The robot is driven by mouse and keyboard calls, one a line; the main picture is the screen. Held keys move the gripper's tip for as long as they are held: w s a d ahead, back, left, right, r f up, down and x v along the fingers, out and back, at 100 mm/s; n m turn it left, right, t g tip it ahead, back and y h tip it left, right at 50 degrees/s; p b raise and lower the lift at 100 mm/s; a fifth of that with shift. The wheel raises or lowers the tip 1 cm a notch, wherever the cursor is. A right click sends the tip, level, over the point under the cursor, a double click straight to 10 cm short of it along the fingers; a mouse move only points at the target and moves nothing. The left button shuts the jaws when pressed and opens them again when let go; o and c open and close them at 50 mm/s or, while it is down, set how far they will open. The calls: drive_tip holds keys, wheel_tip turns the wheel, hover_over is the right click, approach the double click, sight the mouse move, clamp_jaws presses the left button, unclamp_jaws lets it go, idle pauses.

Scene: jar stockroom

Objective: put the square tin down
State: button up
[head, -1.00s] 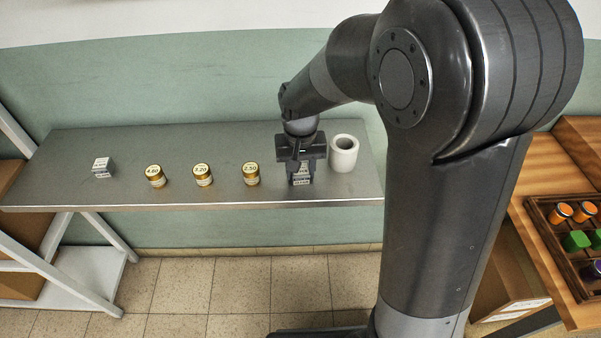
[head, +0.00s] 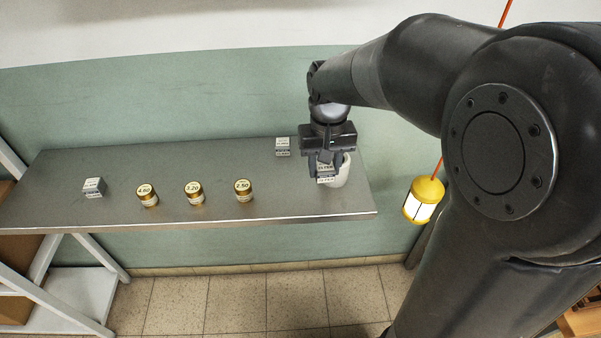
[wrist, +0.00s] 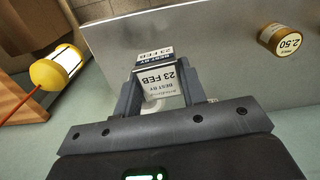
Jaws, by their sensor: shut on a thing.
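My gripper (head: 326,168) is shut on a square tin (head: 325,179), a small pale block with printed labels. In the wrist view the same tin (wrist: 165,84) sits between the two fingers, its label reading "BEST BY 23 FEB". In the head view the tin is over the right end of the grey metal shelf (head: 215,212), in front of a white cylinder (head: 342,172) that it and the gripper partly hide. I cannot tell whether its underside touches the shelf.
Another square tin (head: 283,147) stands at the back, left of my gripper, and one (head: 94,187) at the far left. Gold-lidded jars (head: 243,190) stand in a row between. A yellow lantern (head: 424,201) hangs off the shelf's right end. The shelf's front right is clear.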

drive_tip(key=s+d+r, duration=0.1)
drive_tip(key=d+r, duration=0.2)
drive_tip(key=d, duration=0.1)
drive_tip(key=w+a+r+n, duration=0.2)
drive_tip(key=w+a+n, duration=0.1)
drive_tip(key=w+a, duration=0.65)
drive_tip(key=n, duration=0.5)
hover_over(140, 174)
wheel_tip(140, 174, down, 9)
drive_tip(key=shift+w+d, duration=0.1)
drive_tip(key=shift+f, duration=2.1)
drive_tip(key=shift+f, duration=0.1)
drive_tip(key=o, duration=1)
